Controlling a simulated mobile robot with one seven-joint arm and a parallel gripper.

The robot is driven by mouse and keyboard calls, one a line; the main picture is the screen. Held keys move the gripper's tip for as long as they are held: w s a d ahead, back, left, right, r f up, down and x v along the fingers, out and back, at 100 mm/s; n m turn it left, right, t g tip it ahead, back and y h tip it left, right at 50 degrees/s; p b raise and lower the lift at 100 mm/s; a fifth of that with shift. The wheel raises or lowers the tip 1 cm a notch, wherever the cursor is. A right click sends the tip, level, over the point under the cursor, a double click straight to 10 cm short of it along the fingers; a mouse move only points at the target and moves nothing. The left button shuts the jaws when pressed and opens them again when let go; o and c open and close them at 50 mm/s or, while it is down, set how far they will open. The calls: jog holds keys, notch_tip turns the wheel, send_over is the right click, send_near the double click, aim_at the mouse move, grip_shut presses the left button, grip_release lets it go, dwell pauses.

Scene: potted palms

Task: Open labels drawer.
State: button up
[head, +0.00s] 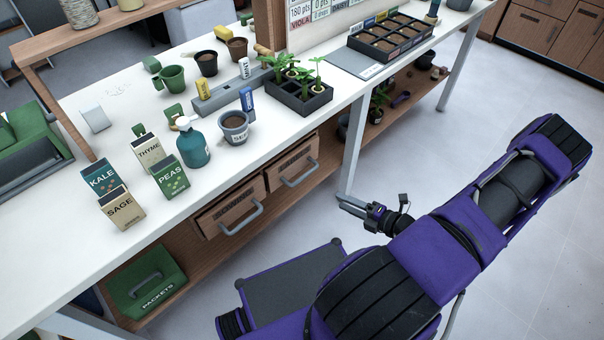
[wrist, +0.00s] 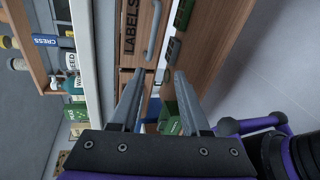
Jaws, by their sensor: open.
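The labels drawer (wrist: 132,50) is a wooden front with dark LABELS lettering and a grey bar handle (wrist: 152,30), near the top of the sideways wrist view. In the head view it appears to be the right-hand drawer (head: 288,166) under the white bench, with its handle (head: 300,174); its lettering is too small to read there. It looks shut. My gripper (head: 344,203) is open and empty, in front of and to the right of the drawers, apart from the handle. Its two fingers also show in the wrist view (wrist: 159,74).
A second drawer (head: 222,214) with a grey handle sits to the left. A wooden lower shelf holds a green packets box (head: 146,285). A bench leg (head: 352,150) stands right of the drawers.

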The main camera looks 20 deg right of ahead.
aim_at(305, 175)
jog(key=w+a+f, duration=0.1)
jog(key=w, duration=0.4)
jog(key=w+a+f+m+b, duration=0.1)
jog(key=w+a, duration=0.1)
jog(key=w, duration=0.4)
jog(key=w+a+f+m+t, duration=0.1)
jog(key=w+a, duration=0.1)
jog(key=w, duration=0.3)
jog(key=shift+w+a+h, duration=0.1)
jog(key=shift+w+h, duration=0.05)
jog(key=shift+h, duration=0.25)
jog(key=shift+r, duration=0.1)
grip_shut()
dwell(0.7)
